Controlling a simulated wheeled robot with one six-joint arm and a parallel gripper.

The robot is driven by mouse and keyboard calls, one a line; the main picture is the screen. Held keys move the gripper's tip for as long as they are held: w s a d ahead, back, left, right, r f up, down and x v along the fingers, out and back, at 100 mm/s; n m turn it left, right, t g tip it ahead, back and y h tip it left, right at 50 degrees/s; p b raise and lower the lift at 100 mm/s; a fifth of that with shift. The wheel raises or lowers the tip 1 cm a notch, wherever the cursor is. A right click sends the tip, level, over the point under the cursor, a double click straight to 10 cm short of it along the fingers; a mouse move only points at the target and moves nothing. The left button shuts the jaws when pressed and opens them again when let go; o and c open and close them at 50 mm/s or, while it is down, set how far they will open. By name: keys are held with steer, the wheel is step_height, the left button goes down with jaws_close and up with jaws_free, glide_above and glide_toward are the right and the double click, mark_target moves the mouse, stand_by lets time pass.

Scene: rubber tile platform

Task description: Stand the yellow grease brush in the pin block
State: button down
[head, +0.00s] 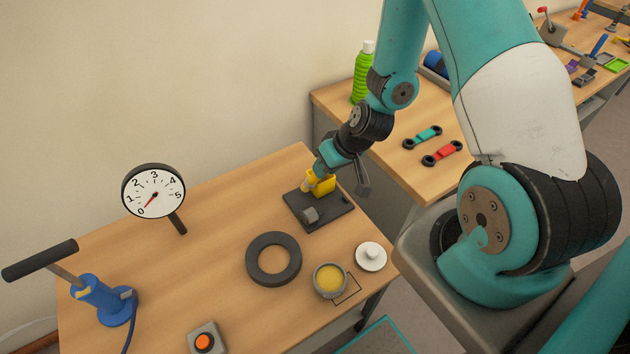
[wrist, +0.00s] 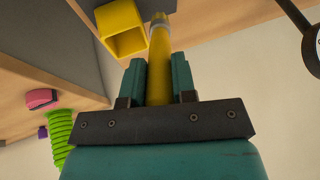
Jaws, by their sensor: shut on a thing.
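My gripper (head: 318,172) is low over the dark plate on the near table. In the wrist view my gripper (wrist: 158,80) is shut on the yellow grease brush (wrist: 159,62), a slim yellow rod with a pale band near its far end. A yellow square block (wrist: 122,28) with an open hollow, seemingly the pin block, is just left of the brush there. The brush shows beside the hollow, not inside it. In the head view the yellow block (head: 324,184) stands on the plate, partly hidden by my gripper. Whether brush and block touch I cannot tell.
A black ring (head: 258,272), a tin of yellow grease (head: 330,280) and a white lidded disc (head: 371,257) are nearer. A dial gauge (head: 153,190) and blue pump (head: 98,298) stand left.

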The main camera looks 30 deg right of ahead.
steer(key=w+d+r+m+g+h, duration=0.1)
steer(key=w+r+m+g, duration=0.1)
steer(key=r+m, duration=0.3)
steer(key=w+d+r+m+g+h+b, duration=0.1)
steer(key=r+m, duration=0.5)
steer(key=r, duration=0.6)
steer(key=w+g+h, duration=0.1)
steer(key=w, duration=0.1)
steer(key=shift+w+d, duration=0.2)
steer(key=shift+w, duration=0.1)
step_height(320, 180, down, 20)
steer(key=p, duration=0.3)
steer(key=shift+r, duration=0.2)
steer(key=c, duration=0.9)
jaws_free()
